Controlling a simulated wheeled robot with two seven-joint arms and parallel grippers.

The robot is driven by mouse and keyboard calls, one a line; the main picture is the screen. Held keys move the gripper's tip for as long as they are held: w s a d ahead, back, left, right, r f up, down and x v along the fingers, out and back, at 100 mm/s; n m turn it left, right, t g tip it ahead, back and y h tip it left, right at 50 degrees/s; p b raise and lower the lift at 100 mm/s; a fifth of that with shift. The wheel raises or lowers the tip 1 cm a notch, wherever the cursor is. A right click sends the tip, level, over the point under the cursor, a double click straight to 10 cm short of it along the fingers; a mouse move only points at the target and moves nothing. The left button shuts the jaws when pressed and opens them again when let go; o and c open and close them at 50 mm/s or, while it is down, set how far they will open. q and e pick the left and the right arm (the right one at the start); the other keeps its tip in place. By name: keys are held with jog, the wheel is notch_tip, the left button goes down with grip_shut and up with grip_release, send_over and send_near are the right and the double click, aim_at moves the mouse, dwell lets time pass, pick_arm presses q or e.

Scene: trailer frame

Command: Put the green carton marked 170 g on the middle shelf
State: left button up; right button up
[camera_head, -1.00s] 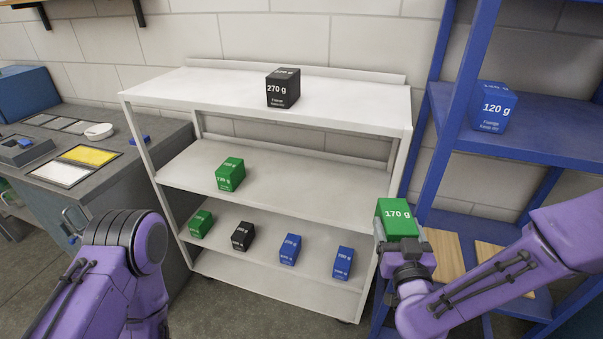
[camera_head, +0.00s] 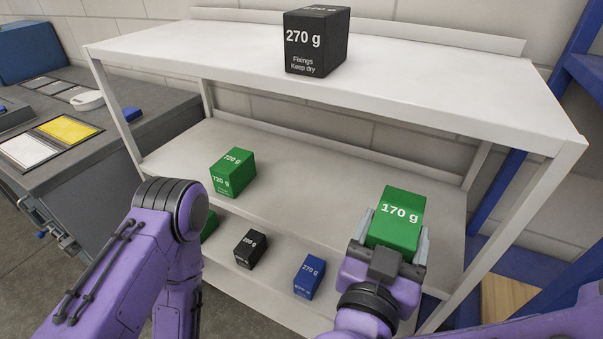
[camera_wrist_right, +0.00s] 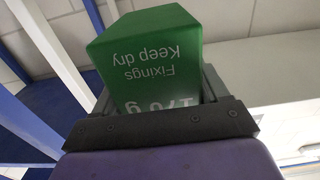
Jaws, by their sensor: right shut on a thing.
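The green carton marked 170 g (camera_head: 398,216) is held between the fingers of my right gripper (camera_head: 393,240), in front of the right part of the white shelf unit. It also fills the middle of the right wrist view (camera_wrist_right: 150,55), its lettering upside down. The middle shelf (camera_head: 290,168) holds a green carton marked 720 g (camera_head: 233,172) at its left. I cannot tell whether the held carton is over the shelf's front edge or short of it. My left arm comes in at lower left, but its gripper is out of view.
A black 270 g carton (camera_head: 316,42) stands on the top shelf (camera_head: 180,52). The lower shelf holds a black carton (camera_head: 250,248), a blue carton (camera_head: 309,276) and a partly hidden green one (camera_head: 209,226). A right front post (camera_head: 520,225) stands right of the held carton. The middle shelf's centre is clear.

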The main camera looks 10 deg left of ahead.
jog(key=shift+s+r, duration=0.15)
jog(key=shift+s, duration=0.25)
jog(key=shift+w+d, duration=0.15)
jog(key=shift+d, duration=0.05)
jog(key=w+d+f, duration=0.2)
jog(key=w+f, duration=0.1)
jog(key=w+d+f+b, duration=0.1)
jog(key=w+d+f, duration=0.1)
jog(key=w+f, duration=0.1)
jog(key=w+d+f+b, duration=0.1)
jog(key=w+d+f, duration=0.2)
jog(key=w, duration=0.2)
jog(key=shift+d+f, duration=0.1)
jog(key=shift+f, duration=0.3)
notch_tip(320, 180, down, 3)
jog(key=shift+w+d+b, duration=0.15)
jog(key=shift+b, duration=0.15)
jog(key=shift+w+f, duration=0.1)
jog(key=shift+f, duration=0.1)
